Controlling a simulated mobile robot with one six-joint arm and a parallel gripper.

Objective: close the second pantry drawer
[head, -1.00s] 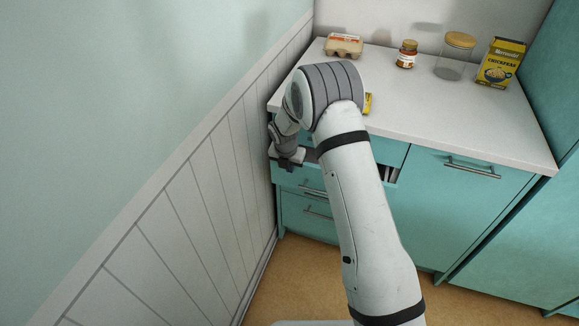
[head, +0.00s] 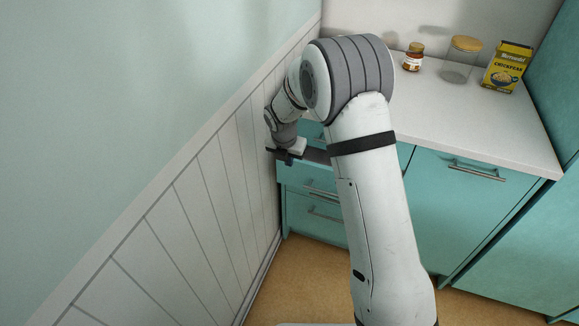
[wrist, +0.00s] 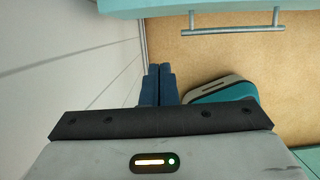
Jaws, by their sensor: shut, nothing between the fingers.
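The second pantry drawer (head: 298,175) is teal with a bar handle and stands pulled out below the counter, beside the panelled wall. A dark strip of its inside shows above its front; my arm hides its right part. My gripper (head: 285,158) is at the drawer's left end, close to the wall, near the top of its front. In the wrist view the blue fingers (wrist: 157,78) are together and empty, pointing down. A teal front (wrist: 225,7) with a bar handle (wrist: 232,31) lies ahead of them. Contact cannot be told.
The panelled wall (head: 215,190) runs close along the left. A lower drawer (head: 308,218) appears shut. A cupboard door (head: 455,200) is at the right. A jar (head: 413,57), a glass canister (head: 460,62) and a chickpea box (head: 507,67) stand on the counter (head: 465,125). The floor (head: 300,275) in front is clear.

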